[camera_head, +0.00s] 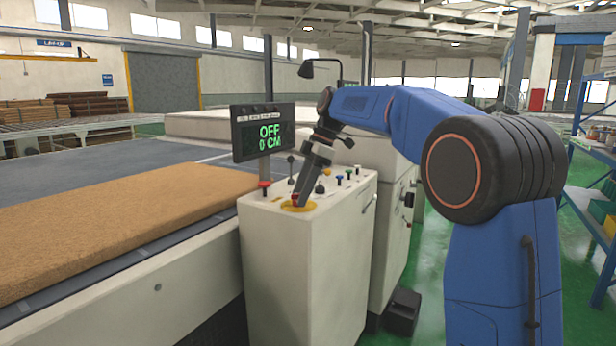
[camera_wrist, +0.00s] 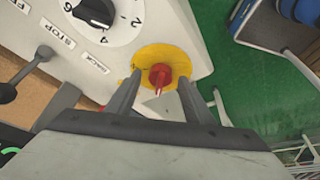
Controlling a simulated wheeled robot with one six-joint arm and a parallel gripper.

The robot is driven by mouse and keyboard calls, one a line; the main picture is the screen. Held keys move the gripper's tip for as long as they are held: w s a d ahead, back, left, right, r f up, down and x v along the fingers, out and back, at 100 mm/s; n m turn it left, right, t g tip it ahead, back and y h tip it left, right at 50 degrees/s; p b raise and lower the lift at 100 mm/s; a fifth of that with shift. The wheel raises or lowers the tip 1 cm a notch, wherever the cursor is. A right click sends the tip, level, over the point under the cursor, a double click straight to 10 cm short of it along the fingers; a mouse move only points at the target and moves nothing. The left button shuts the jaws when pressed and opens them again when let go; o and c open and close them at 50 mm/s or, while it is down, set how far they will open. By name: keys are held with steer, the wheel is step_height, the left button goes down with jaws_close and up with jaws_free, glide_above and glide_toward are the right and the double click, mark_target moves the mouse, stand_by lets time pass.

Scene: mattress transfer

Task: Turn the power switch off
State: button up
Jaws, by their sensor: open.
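A red knob on a round yellow plate (camera_wrist: 170,55) sits at the edge of the control panel; I take it to be the power switch. In the wrist view the red knob (camera_wrist: 160,77) lies between the fingertips of my gripper (camera_wrist: 159,80), which stand apart on both sides. I cannot tell whether they touch it. In the head view my gripper (camera_head: 297,201) points down at the yellow plate (camera_head: 299,206) and hides most of the knob. The display (camera_head: 265,132) reads "OFF" and "0 CM" in green.
The white control cabinet (camera_head: 272,258) also carries a black numbered dial (camera_wrist: 97,13), levers and several coloured buttons (camera_head: 339,180). A brown mattress slab (camera_head: 110,222) lies on the conveyor at the left.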

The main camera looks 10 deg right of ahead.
steer(key=v, duration=1.7)
steer(key=shift+r, duration=0.1)
